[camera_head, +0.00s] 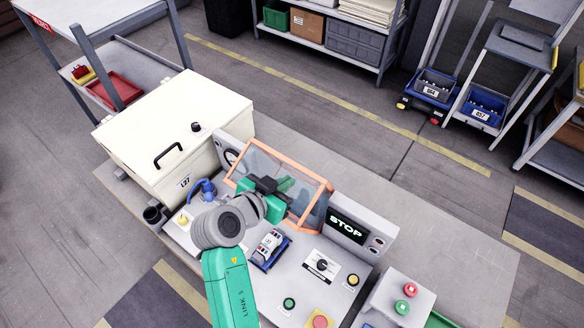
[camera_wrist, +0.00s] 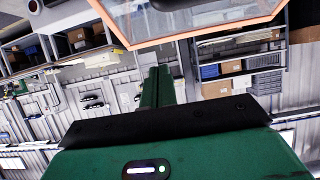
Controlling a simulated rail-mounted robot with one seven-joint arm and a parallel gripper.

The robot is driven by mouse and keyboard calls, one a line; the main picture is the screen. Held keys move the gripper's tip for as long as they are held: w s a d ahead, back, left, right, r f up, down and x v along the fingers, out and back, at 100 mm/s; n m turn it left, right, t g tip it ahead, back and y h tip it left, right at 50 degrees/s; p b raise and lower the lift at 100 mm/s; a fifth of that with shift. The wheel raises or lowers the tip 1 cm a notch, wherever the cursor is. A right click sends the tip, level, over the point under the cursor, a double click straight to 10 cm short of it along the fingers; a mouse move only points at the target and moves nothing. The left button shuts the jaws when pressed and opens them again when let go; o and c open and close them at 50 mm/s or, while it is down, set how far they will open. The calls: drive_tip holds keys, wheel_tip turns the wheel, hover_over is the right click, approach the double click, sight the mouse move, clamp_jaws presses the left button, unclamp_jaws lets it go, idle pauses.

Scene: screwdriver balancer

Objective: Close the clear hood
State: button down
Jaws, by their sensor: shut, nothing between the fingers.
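The clear hood (camera_head: 257,160) has an orange frame and stands tilted up at the back of the grey machine panel, behind the blue fixture (camera_head: 262,262). The front of the panel around the fixture is uncovered. My gripper (camera_head: 286,184) is shut and empty, right at the hood; its green fingers overlap the clear pane, and I cannot tell whether they touch it. In the wrist view my shut fingers (camera_wrist: 157,72) point ahead below the hood's orange frame (camera_wrist: 205,38). My wrist hides part of the hood's near edge.
A cream box (camera_head: 165,125) with a black handle stands left of the hood. A display reading STOP (camera_head: 346,227) is to its right. Along the front are a knob (camera_head: 322,264), a green button (camera_head: 289,303) and a red button (camera_head: 320,321). A blue cable (camera_head: 203,187) lies left of my wrist.

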sight(307, 174)
drive_tip(key=x, duration=1)
drive_tip(key=shift+d+r+p, duration=0.1)
drive_tip(key=shift+d+p, duration=0.05)
drive_tip(key=shift+p, duration=0.25)
drive_tip(key=shift+s, duration=0.1)
